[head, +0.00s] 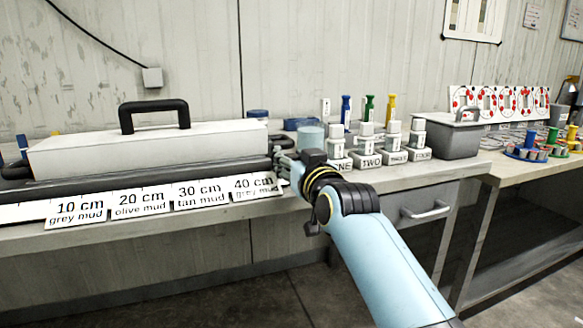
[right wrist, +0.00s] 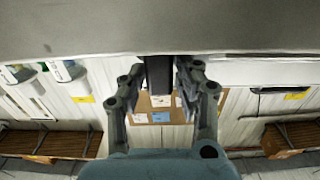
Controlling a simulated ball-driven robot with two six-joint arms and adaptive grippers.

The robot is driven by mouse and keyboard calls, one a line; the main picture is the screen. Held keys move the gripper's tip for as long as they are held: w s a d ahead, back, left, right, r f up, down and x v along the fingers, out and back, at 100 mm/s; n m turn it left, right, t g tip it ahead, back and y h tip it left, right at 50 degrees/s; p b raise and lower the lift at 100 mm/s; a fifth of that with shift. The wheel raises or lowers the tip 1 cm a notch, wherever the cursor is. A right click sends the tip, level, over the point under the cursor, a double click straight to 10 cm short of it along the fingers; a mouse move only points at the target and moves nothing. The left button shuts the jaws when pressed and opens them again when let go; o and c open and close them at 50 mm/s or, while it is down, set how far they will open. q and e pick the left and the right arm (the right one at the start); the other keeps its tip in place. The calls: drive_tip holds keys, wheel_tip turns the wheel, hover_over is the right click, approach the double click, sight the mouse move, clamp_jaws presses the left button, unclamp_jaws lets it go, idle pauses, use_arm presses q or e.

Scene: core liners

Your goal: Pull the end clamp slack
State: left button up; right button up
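A long white core box lid (head: 150,155) with a black handle lies along the bench over a dark tube (head: 130,190). At the tube's right end is a small dark clamp part (head: 281,143), which I take to be the end clamp; my right gripper partly hides it. My right gripper (head: 284,165) is at that end, its arm coming from the lower right. In the right wrist view its fingers (right wrist: 160,75) stand close on both sides of a dark upright block (right wrist: 158,76), seemingly touching it. My left gripper is not in view.
Depth cards (head: 140,203) line the bench front. A drawer (head: 425,210) is below. The floor in front is clear.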

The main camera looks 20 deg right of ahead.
clamp_jaws()
idle(0.4)
drive_tip(key=d+p, duration=0.1)
drive_tip(key=d, duration=0.2)
drive_tip(key=shift+w+d+r, duration=0.1)
drive_tip(key=shift+w+d, duration=0.05)
unclamp_jaws()
drive_tip(key=shift+d, duration=0.2)
